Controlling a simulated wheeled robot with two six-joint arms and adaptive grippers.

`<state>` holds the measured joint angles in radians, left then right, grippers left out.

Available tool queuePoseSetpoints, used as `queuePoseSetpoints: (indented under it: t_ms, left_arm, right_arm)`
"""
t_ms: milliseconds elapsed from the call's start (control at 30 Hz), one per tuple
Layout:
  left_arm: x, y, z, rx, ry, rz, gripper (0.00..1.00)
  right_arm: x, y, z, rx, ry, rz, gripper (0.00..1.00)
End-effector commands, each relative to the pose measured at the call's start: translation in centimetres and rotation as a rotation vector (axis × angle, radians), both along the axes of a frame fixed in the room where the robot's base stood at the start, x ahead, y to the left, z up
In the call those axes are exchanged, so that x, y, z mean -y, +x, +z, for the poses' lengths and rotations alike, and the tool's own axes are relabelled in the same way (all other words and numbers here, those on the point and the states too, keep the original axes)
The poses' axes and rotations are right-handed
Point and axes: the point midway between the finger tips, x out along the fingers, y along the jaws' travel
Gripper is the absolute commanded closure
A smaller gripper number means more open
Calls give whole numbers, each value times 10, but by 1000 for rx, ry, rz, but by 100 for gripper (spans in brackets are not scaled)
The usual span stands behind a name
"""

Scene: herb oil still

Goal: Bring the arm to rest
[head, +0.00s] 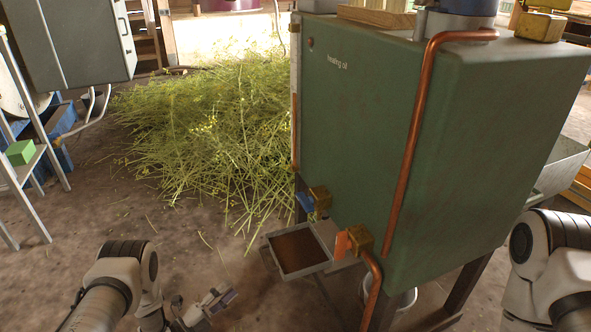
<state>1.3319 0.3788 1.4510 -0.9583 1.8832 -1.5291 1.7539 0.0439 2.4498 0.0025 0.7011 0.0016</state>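My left arm comes in at the bottom left, and its gripper (208,304) hangs low over the floor, in front of and left of the green tank. The gripper is small and seen at an angle, so I cannot tell whether its fingers are open or shut. I see nothing held in it. My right arm (548,265) shows only as links at the right edge, beside the tank. Its gripper is out of the picture.
A green heating oil tank (385,130) on legs fills the right centre. It has a copper pipe (413,130), a blue-handled valve (307,202) and an orange-handled one (343,243). A tray (299,250) sits below. Cut herbs (215,130) lie behind. A shelf rack holds a green block (20,152).

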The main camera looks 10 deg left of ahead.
Motion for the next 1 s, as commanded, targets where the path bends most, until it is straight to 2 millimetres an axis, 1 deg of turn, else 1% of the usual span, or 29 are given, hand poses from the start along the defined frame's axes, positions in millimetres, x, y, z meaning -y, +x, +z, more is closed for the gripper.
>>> queuePoseSetpoints:
  t_ms: [67,167,200,267,300,333,367,400,467,533,567,600,667,700,767,800,833,867,900,967,1000]
  left_arm:
    - [1,5,11,13,-1,-2,63]
    - [11,19,39,48,-4,-19,63]
    - [19,26,54,63,-9,-31,63]
    - [37,32,80,68,-25,-50,63]
    - [50,35,99,57,-37,-49,63]
    - [62,37,113,21,-40,-39,63]
    - [73,37,119,-42,-47,-25,63]
    - [84,35,122,-147,-64,-3,63]
    - [97,25,118,-351,-107,42,63]
    - [105,-2,105,-644,-181,130,63]
    - [105,-20,98,-786,-220,188,63]
    - [103,-49,86,-970,-275,277,63]
    - [95,-91,70,-1192,-354,423,63]
    - [89,-118,63,-1314,-404,522,63]
    - [80,-157,54,-1463,-474,671,63]
    - [74,-181,50,-1543,-518,767,63]
    - [70,-198,47,-1596,-550,841,63]
    - [66,-215,46,-1643,-582,916,63]
    - [61,-236,45,-1698,-631,1018,63]
    - [54,-267,47,-1766,-714,1189,63]
    - [50,-284,47,-1796,-782,1312,63]
  right_arm:
    - [0,0,4,0,0,0,60]
    - [0,0,14,-1,0,0,60]
    - [0,0,20,-1,0,0,60]
    - [0,0,30,-1,0,0,60]
    - [0,-1,38,-2,0,1,60]
    - [0,-1,47,-2,0,1,60]
    - [0,-1,53,-2,0,2,60]
    - [0,-1,59,-2,0,2,60]
    - [0,-1,68,-3,0,3,60]
    - [0,-1,78,-4,0,4,60]
    - [-1,-2,82,-4,0,4,60]
    - [-1,-2,85,-4,0,5,60]
    - [-1,-2,87,-4,0,6,60]
    - [-1,-2,87,-5,0,6,60]
    - [-1,-2,87,-5,0,6,60]
    - [-1,-2,86,-5,1,6,60]
    - [-1,-2,86,-5,1,7,60]
    - [-1,-2,86,-5,1,7,60]
    - [-1,-2,85,-5,1,7,60]
    - [-1,-2,85,-6,1,7,60]
    - [-1,-2,85,-5,1,7,60]
